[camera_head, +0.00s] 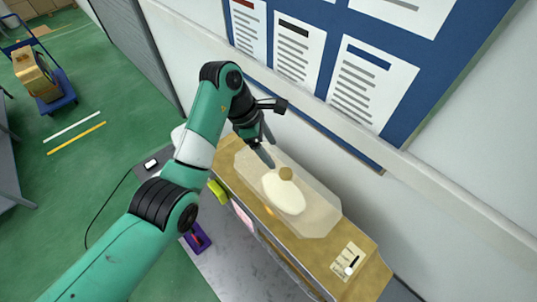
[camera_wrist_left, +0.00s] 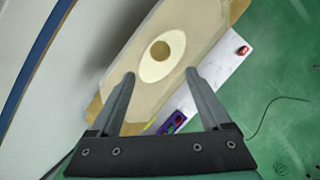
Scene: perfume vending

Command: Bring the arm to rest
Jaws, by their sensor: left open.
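My left arm comes in from the lower left in the head view. Its gripper (camera_head: 265,150) hangs above the far left part of a wooden-topped cabinet. In the left wrist view the two fingers of the left gripper (camera_wrist_left: 160,80) are spread apart with nothing between them. Below and beyond the fingertips is a pale octagonal tray (camera_head: 312,222), also in the left wrist view (camera_wrist_left: 188,18). A cream oval (camera_head: 284,197) lies on it with a small round tan piece (camera_head: 286,173) at its upper part. My right gripper is not in view.
A wall with a blue notice board (camera_head: 330,110) stands close behind the cabinet. A card with a dark stick (camera_head: 350,262) lies at the cabinet's right end. A purple item (camera_head: 197,238) is on the grey surface in front. Green floor with a blue trolley (camera_head: 58,95) is at left.

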